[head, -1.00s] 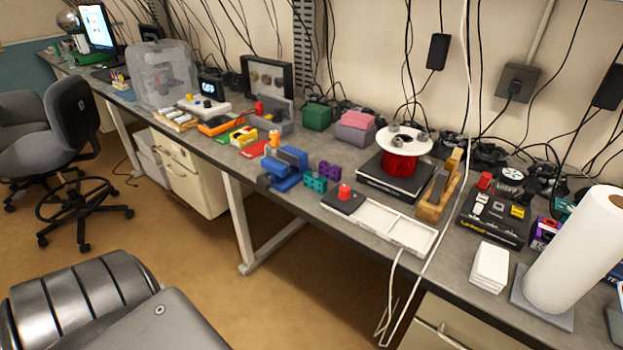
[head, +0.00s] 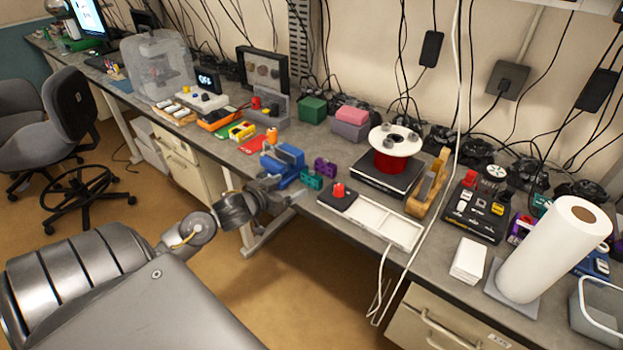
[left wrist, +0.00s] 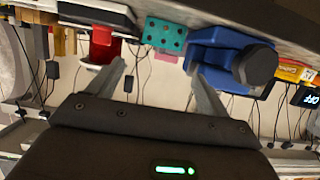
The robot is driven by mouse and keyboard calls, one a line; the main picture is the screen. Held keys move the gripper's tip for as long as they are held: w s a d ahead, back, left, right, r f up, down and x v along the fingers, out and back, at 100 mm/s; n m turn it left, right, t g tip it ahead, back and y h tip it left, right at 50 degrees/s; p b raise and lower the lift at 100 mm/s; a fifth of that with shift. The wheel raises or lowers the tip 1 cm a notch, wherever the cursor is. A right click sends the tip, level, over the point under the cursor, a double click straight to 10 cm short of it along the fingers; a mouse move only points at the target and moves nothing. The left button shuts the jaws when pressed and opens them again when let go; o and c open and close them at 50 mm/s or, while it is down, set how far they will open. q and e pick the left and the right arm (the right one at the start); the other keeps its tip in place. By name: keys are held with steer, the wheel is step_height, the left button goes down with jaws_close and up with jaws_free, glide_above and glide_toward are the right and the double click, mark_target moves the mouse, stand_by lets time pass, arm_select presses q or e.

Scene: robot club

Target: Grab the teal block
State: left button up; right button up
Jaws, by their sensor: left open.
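The teal block (head: 311,180) has small holes and sits near the front edge of the workbench, between the blue vise (head: 287,168) and the black base with a red button (head: 338,195). It also shows at the top middle of the left wrist view (left wrist: 166,34). My left gripper (head: 292,192) is open and empty, just in front of the bench edge near the vise. In the left wrist view its two spread fingers (left wrist: 160,72) point toward the teal block, which lies beyond the tips, apart from them. My right gripper is not in view.
A purple block (head: 326,168) stands right behind the teal block. A white tray (head: 408,232) lies to the right, with a red filament spool (head: 393,160) behind it. A white cable hangs over the bench edge. The floor in front of the bench is clear.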

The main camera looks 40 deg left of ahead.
mark_target(310, 176)
arm_select(q)
steer(key=x, duration=0.5)
steer(key=shift+w+f+p, duration=0.15)
steer(key=shift+w+p, duration=0.15)
steer(key=shift+w, duration=0.25)
steer(key=x, duration=0.2)
steer(key=p+x, duration=0.1)
steer(key=shift+w+a+f+p, duration=0.2)
steer(key=shift+w+a+p, duration=0.05)
steer(key=shift+w+p, duration=0.1)
steer(key=shift+w+f, duration=0.25)
steer(key=shift+w, duration=0.2)
steer(key=shift+s, duration=0.1)
steer(key=shift+r, duration=0.1)
steer(key=c, duration=0.9)
